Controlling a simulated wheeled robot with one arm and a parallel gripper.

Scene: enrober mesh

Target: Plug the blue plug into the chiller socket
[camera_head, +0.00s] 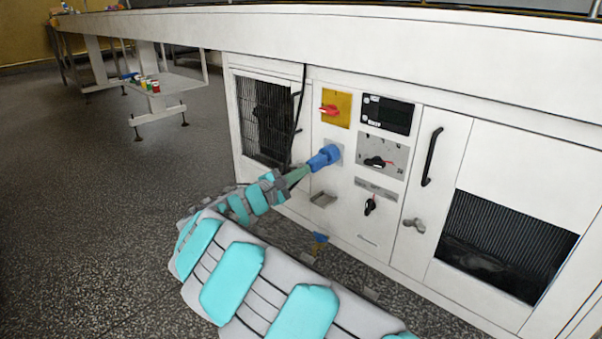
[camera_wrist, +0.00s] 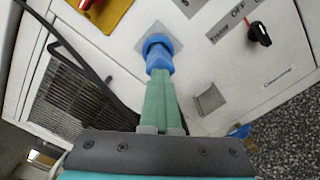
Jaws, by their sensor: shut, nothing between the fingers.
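A blue fitting (camera_head: 325,157) sticks out from a square grey plate (camera_head: 335,147) on the white cabinet front. In the wrist view the blue fitting (camera_wrist: 158,58) shows a wider ring against the plate and a narrower body towards me. I cannot tell where plug and socket divide, or how deep one sits in the other. My gripper (camera_head: 297,175) is shut, its green fingers together and empty, with the tips right at the near end of the blue body. In the wrist view my gripper (camera_wrist: 160,80) hides what lies behind the fingers.
A black cable (camera_head: 301,100) hangs beside a dark grille (camera_head: 263,118) on the left. A red switch (camera_head: 330,110), black knobs (camera_head: 376,162) and a door handle (camera_head: 431,156) are to the right. A small blue-and-tan thing (camera_head: 320,238) is low down by the cabinet.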

